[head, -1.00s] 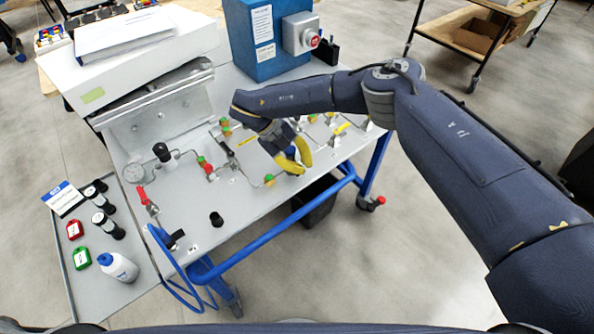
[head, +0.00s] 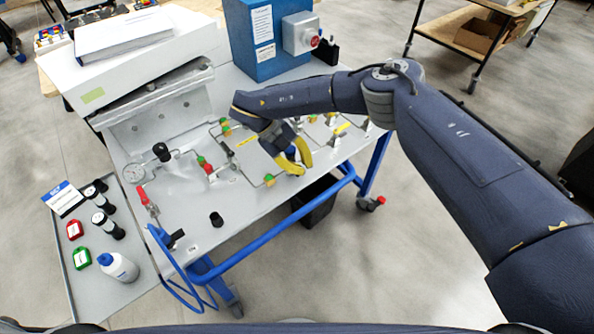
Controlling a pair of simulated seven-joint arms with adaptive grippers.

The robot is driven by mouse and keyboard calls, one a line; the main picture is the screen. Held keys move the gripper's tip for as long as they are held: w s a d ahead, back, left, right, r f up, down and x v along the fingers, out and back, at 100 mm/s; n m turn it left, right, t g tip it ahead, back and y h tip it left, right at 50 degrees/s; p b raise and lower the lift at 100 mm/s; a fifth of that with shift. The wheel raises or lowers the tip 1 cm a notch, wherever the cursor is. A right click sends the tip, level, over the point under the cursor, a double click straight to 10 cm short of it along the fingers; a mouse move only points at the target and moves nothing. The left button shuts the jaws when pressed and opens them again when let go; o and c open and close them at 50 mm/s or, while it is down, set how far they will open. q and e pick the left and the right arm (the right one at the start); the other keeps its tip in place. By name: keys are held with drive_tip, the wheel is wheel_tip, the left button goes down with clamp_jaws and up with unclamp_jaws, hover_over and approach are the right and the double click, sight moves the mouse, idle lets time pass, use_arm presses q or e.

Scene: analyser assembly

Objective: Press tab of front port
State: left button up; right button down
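My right gripper (head: 303,169) has yellow fingers and points down over the right part of the tubing panel on the table. Its fingertips come together and hold nothing that I can see. A green and orange fitting (head: 269,181) on a thin metal tube sits just left of the fingertips, apart from them. I cannot make out which part is the front port or its tab; the gripper and wrist hide some of the panel. My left gripper is out of view.
A blue box (head: 265,40) stands behind my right arm. A gauge (head: 134,173), a red-handled valve (head: 143,195) and a black knob (head: 216,218) lie to the left. A side shelf holds a white bottle (head: 118,267). The panel's front strip is mostly clear.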

drive_tip(key=shift+f, duration=0.9)
idle(0.8)
drive_tip(key=shift+r, duration=0.15)
idle(0.3)
drive_tip(key=shift+r, duration=0.85)
drive_tip(key=shift+r, duration=2.5)
